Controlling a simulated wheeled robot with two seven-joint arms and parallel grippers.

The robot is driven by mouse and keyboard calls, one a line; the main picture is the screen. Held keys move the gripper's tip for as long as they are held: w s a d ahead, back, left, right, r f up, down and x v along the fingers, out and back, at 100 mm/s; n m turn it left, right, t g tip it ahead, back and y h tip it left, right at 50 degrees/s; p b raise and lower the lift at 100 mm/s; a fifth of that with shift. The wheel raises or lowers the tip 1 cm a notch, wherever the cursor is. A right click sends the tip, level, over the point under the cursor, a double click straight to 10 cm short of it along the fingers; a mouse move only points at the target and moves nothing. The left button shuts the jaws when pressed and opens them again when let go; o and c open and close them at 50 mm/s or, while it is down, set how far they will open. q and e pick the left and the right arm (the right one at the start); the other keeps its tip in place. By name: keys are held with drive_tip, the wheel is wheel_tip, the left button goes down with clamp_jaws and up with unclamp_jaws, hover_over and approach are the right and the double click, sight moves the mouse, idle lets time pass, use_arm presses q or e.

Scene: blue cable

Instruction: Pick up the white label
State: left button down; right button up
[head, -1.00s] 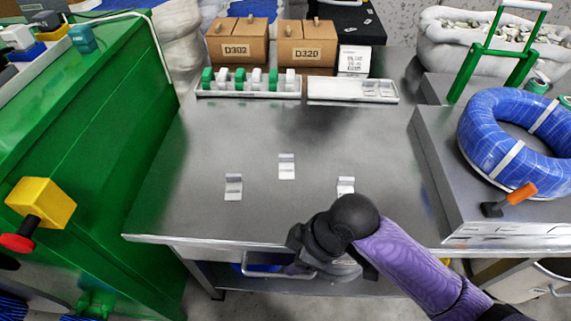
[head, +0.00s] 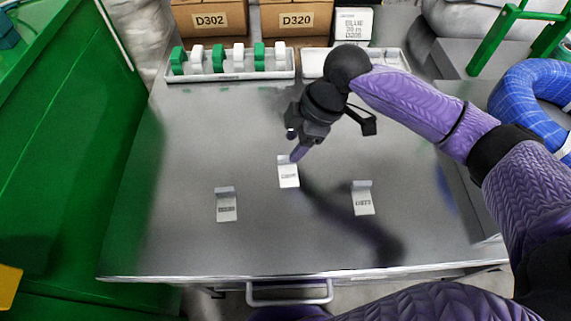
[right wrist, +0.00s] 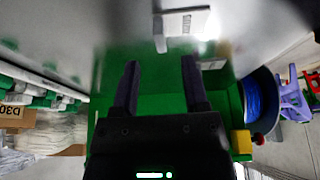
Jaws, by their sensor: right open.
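Three white labels with dark print lie spread over the grey metal table: a left label (head: 226,208), a middle label (head: 288,174) and a right label (head: 362,200). Each has a raised tab at its far edge. My right gripper (head: 298,152) is just over the far end of the middle label. In the right wrist view my right gripper (right wrist: 160,65) is open and empty, its fingers apart. A white label (right wrist: 186,22) shows beyond the fingertips there, not between them. My left gripper is not in view.
At the table's back are a rack (head: 230,75) with green and white pieces, a white tray (head: 312,65) and cardboard boxes (head: 300,18). A green cabinet (head: 60,180) stands at the left and a blue coil (head: 530,85) at the right. The table's front is clear.

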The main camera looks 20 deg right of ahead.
sight(287, 157)
drive_tip(key=x, duration=0.1)
drive_tip(key=b+x, duration=0.2)
drive_tip(key=x, duration=0.1)
drive_tip(key=shift+s+d+f, duration=0.15)
drive_tip(key=shift+d+f, duration=0.05)
drive_tip(key=shift+d, duration=0.05)
drive_tip(key=shift+a+f, duration=0.15)
drive_tip(key=shift+f, duration=0.05)
drive_tip(key=shift+r, duration=0.25)
drive_tip(key=shift+c, duration=0.2)
drive_tip(key=c, duration=0.5)
clamp_jaws()
